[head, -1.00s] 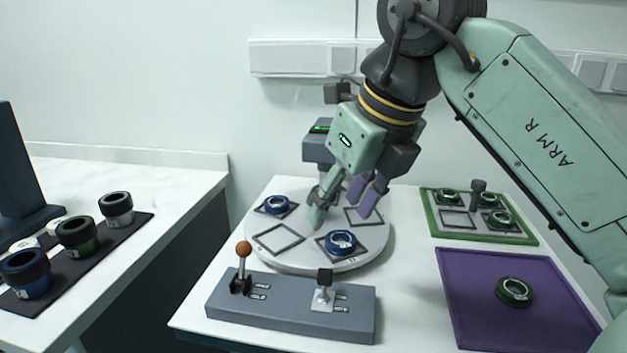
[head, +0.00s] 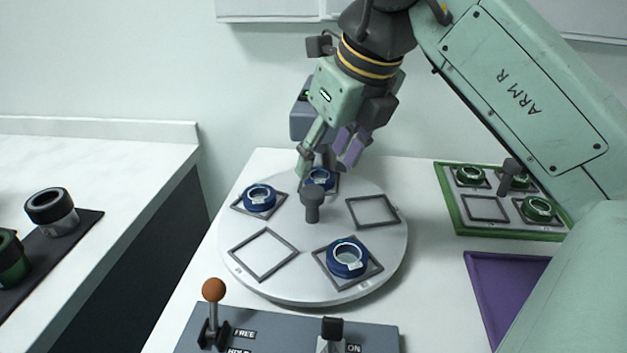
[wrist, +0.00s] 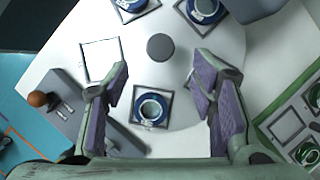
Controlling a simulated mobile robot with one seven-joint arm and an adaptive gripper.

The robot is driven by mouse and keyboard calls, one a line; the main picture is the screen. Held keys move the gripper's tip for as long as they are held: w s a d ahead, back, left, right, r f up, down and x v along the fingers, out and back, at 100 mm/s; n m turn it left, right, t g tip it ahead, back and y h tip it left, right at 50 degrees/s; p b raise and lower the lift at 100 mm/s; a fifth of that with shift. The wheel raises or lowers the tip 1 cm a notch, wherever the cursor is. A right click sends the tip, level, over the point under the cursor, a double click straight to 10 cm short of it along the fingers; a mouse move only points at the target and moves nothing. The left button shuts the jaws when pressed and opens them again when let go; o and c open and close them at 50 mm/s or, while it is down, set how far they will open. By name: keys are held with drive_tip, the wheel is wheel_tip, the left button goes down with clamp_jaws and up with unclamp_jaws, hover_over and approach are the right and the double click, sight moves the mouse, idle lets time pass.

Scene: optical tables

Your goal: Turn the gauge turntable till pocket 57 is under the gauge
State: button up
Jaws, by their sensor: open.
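The gauge turntable (head: 290,225) is a round light-grey disc with square-framed pockets and a dark central knob (head: 312,203). Blue rings sit in three pockets: at front right (head: 347,257), left (head: 260,198) and back (head: 320,180). The front-left pocket (head: 263,254) and the right pocket (head: 372,211) are empty. Pocket numbers are too small to read. The gauge (head: 303,118) stands behind the disc, partly hidden by my gripper. My gripper (head: 326,168) is open above the back of the disc. In the wrist view, a blue ring (wrist: 151,109) shows between its purple-padded fingers.
A control box in front carries an orange-knobbed lever (head: 213,291) near a FREE label and a black-topped switch (head: 332,330) near ON. Dark-lidded jars (head: 50,210) stand on the left bench.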

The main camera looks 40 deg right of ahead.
sight(313, 191)
drive_tip(key=x, duration=0.7)
drive_tip(key=shift+w+f+p, duration=0.15)
drive_tip(key=shift+f+p, duration=0.15)
drive_tip(key=shift+f, duration=0.1)
drive_tip(key=shift+c, duration=0.2)
clamp_jaws()
